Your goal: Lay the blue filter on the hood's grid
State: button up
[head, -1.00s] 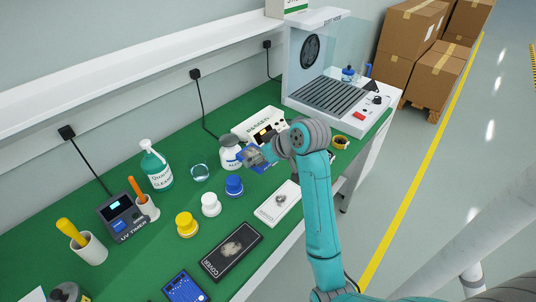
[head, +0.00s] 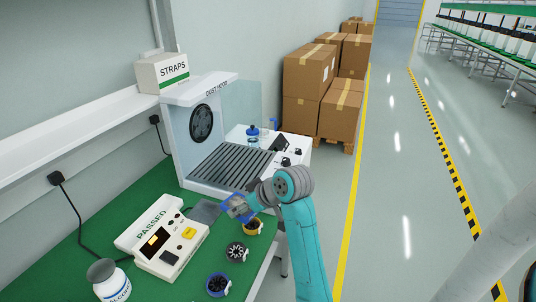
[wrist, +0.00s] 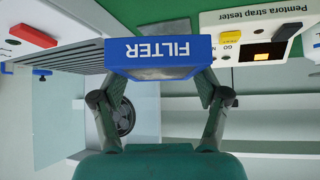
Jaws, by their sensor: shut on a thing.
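The blue filter (wrist: 155,52), a blue frame with a grey middle, is held between the two fingertips of my gripper (wrist: 158,92) in the wrist view. In the head view my gripper (head: 243,205) and the blue filter (head: 233,208) are just in front of the dust hood (head: 200,89), over the bench's front part. The hood's grid (head: 228,166), dark slats on a white base, looks bare and lies beyond the filter. Part of the grid (wrist: 62,62) shows left of the filter in the wrist view. My gripper hides part of the filter in the head view.
A strap tester (head: 145,250) reading PASSED stands left of my gripper. Several round holders (head: 236,252) sit at the bench's front edge, close to my arm.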

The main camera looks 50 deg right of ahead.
aim_at(243, 166)
jog(key=i+l, duration=0.2)
jog(key=i+l+z, duration=0.15)
jog(key=l, duration=0.3)
jog(key=i+l, duration=0.15)
jog(key=i, duration=0.25)
jog(key=u, duration=0.05)
